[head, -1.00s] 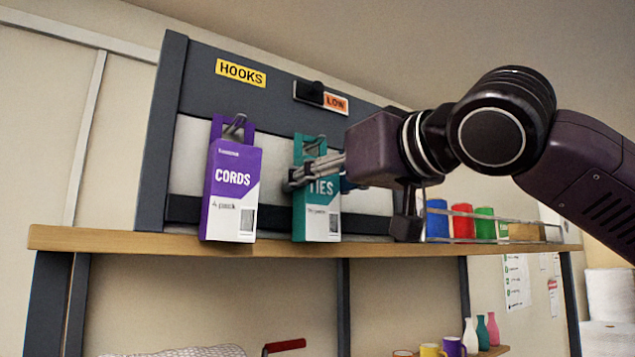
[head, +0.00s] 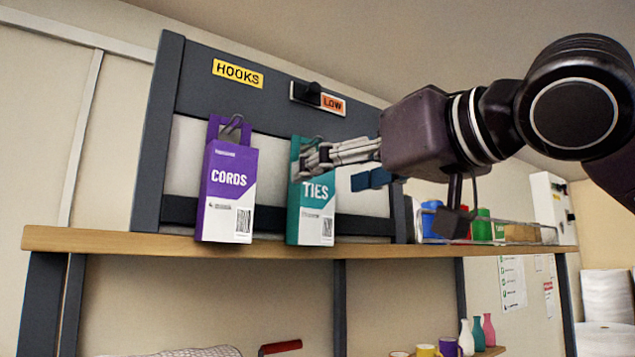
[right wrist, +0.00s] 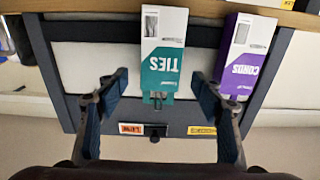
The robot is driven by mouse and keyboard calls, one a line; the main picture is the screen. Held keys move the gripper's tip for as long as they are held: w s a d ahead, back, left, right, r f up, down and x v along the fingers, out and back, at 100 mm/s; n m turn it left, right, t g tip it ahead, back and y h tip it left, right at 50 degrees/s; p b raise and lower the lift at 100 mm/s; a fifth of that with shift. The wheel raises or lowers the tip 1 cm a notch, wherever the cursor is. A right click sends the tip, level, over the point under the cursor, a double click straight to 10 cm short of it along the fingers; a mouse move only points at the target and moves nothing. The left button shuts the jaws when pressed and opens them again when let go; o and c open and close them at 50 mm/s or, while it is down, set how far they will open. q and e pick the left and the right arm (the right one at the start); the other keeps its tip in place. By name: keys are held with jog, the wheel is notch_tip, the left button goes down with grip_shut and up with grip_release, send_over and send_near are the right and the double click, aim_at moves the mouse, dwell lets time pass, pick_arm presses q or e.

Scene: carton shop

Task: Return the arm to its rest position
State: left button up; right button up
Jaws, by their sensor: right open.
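My right gripper (head: 312,160) is in front of the hook panel (head: 290,95), near the upper right part of the teal TIES carton (head: 315,212). In the right wrist view the gripper (right wrist: 160,88) is open, its two fingers apart, with nothing between their tips but the view of the TIES carton (right wrist: 163,50) beyond. The TIES carton hangs on a hook of the panel. The purple CORDS carton (head: 227,195) hangs on a hook to its left and also shows in the right wrist view (right wrist: 243,55). My left gripper is not in view.
A wooden shelf (head: 150,242) runs below the cartons. A rack with blue, red and green containers (head: 483,225) stands on it at right. A LOW label (head: 331,103) and HOOKS label (head: 237,73) are on the panel. Vases and mugs (head: 470,340) stand lower down.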

jog(key=v, duration=0.6)
jog(key=shift+s, duration=0.3)
